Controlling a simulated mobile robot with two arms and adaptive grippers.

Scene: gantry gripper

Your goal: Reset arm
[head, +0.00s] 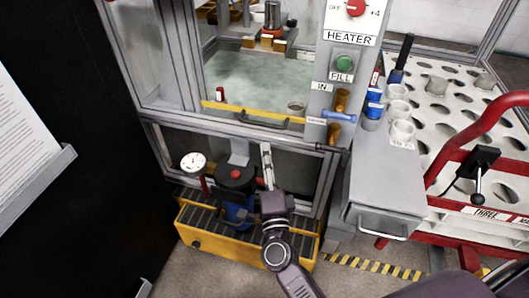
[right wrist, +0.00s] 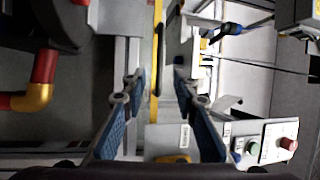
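My right arm (head: 277,250) comes up from the bottom of the head view. Its gripper (head: 266,150) is seen edge-on in front of the cabinet's lower panel, just right of the black pump with a red knob (head: 236,174). In the right wrist view the two blue-padded fingers (right wrist: 157,76) stand apart. I see nothing clearly held between them; a yellow strip (right wrist: 157,60) shows beyond the gap. Whether the gripper touches the cabinet cannot be told. My left arm and gripper are out of view.
A yellow-framed platform (head: 187,243) carries the pump and a round gauge (head: 193,162). A cabinet (head: 140,60) with a dark handle (head: 262,119) stands behind. To the right are a grey drawer unit (head: 385,190), a red-railed cart with a holed white top (head: 440,110), and hazard tape (head: 375,268) on the floor.

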